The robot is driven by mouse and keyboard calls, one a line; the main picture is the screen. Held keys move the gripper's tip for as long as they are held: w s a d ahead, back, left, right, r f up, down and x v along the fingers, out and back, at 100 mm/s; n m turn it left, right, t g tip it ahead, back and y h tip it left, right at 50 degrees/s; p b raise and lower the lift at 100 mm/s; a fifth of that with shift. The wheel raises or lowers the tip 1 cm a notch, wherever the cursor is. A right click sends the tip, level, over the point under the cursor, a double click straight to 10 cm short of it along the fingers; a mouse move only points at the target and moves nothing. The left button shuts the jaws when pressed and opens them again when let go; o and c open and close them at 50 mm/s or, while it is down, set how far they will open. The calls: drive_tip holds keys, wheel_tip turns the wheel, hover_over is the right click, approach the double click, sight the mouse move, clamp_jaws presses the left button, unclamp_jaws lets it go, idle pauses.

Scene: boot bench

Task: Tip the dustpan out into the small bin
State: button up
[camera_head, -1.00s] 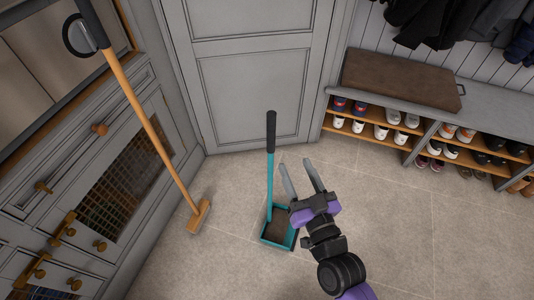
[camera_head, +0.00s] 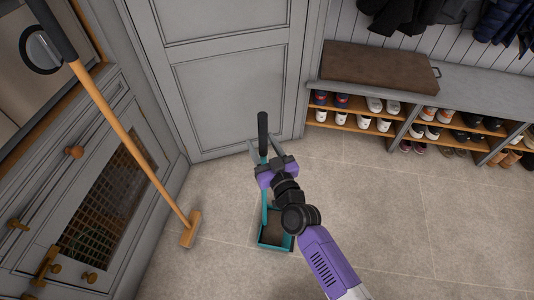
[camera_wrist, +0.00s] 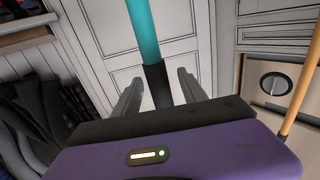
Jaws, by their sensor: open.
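The dustpan has a teal pan (camera_head: 262,244) on the floor with dark brown matter in it. Its upright teal pole (camera_head: 265,210) ends in a black grip (camera_head: 263,128). My gripper (camera_head: 264,146) is at the upper part of the handle, fingers pointing away towards the door. In the wrist view my gripper (camera_wrist: 160,88) is open, and the black grip (camera_wrist: 156,88) lies between the two fingers with gaps visible on both sides. The teal pole (camera_wrist: 142,30) shows above it. My arm covers part of the handle and pan. I see no small bin.
A broom (camera_head: 140,150) leans at the left against grey cabinets (camera_head: 105,205) with knobs. A grey door (camera_head: 230,80) is close behind the dustpan. A boot bench (camera_head: 455,85) with shoes and a brown cushion (camera_head: 378,73) stands at the right. The floor (camera_head: 400,225) is clear at the right.

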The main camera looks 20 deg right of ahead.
sight(259, 130)
drive_tip(key=shift+w+d, duration=0.1)
drive_tip(key=shift+w, duration=1.15)
clamp_jaws()
drive_tip(key=shift+r, duration=0.25)
idle(0.4)
drive_tip(key=shift+r+p, duration=1.9)
drive_tip(key=shift+p, duration=0.1)
drive_tip(key=shift+s+f, duration=0.1)
